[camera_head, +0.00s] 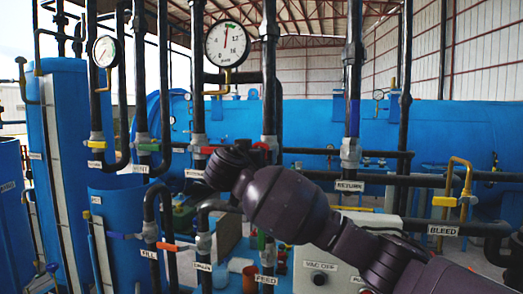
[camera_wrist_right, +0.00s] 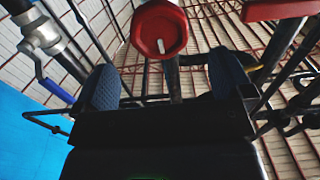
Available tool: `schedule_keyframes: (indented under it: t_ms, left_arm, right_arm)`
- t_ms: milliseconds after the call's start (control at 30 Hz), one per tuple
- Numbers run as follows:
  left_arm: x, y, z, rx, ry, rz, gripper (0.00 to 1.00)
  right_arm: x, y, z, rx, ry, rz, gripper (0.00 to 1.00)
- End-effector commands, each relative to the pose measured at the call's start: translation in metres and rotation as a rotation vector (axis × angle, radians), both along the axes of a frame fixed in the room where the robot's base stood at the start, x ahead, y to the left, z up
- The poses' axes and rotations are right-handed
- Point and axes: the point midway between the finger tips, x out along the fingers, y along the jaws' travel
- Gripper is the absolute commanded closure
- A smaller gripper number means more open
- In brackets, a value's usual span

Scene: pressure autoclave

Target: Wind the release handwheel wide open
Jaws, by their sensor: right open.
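No release handwheel can be picked out for certain. In the right wrist view a red, many-sided end piece (camera_wrist_right: 158,32) with a pale centre sits above and between the fingers of my right gripper (camera_wrist_right: 163,82). It may be a handle seen end-on. The gripper is open, its two blue pads apart; I cannot tell whether they touch anything. A dark pipe runs up behind the gap. In the head view my right arm comes from the lower right and ends beside the pipes, near small red handles (camera_head: 262,146); its fingers are not distinguishable there. My left gripper is out of view.
A round gauge (camera_head: 227,44) and a smaller gauge (camera_head: 105,51) stand above dense vertical pipes. A blue vessel (camera_head: 440,130) lies behind. A yellow bent pipe (camera_head: 457,185) is at right, near the BLEED label (camera_head: 442,230). A blue-handled lever (camera_wrist_right: 57,90) is left of the fingers.

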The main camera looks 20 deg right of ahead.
Motion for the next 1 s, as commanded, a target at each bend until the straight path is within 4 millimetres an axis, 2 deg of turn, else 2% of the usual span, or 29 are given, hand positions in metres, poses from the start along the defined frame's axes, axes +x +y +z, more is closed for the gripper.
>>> schedule_keyframes:
  t_ms: [300,500,967,1000]
  left_arm:
    - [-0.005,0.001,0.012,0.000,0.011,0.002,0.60]
    - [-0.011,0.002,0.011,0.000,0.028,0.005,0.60]
    - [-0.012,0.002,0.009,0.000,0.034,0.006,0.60]
    - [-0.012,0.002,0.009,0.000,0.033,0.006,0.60]
  right_arm:
    - [0.045,-0.031,0.002,-0.003,0.001,-0.001,0.02]
    - [0.063,-0.042,0.001,-0.002,0.002,0.001,0.02]
    - [0.070,-0.047,0.000,-0.002,0.001,0.003,0.02]
    - [0.070,-0.047,0.000,-0.002,0.001,0.003,0.08]
